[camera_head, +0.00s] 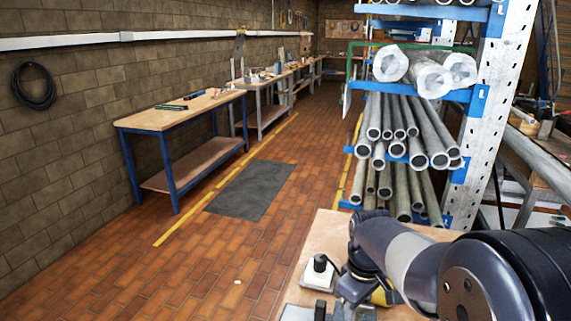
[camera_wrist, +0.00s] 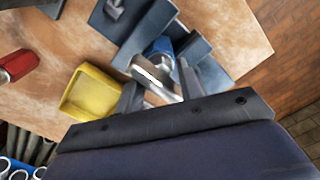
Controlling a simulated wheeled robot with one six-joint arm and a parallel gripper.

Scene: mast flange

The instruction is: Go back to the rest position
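My gripper (camera_wrist: 160,82) shows at the bottom of the wrist view, its two dark fingers standing apart above a wooden worktop (camera_wrist: 40,100). A blue and silver metal part (camera_wrist: 160,50) shows between and beyond the fingers, by a dark grey fixture. I cannot see either finger gripping it. In the head view my arm reaches over the worktop (camera_head: 312,250) at the lower right, bent downward, and the fingertips are hard to make out there.
A yellow tray (camera_wrist: 92,95) and a red object (camera_wrist: 16,66) lie on the worktop. A rack of metal pipes (camera_head: 480,95) stands close behind it. Workbenches (camera_head: 160,119) line the left wall. The tiled floor (camera_head: 215,255) is open between.

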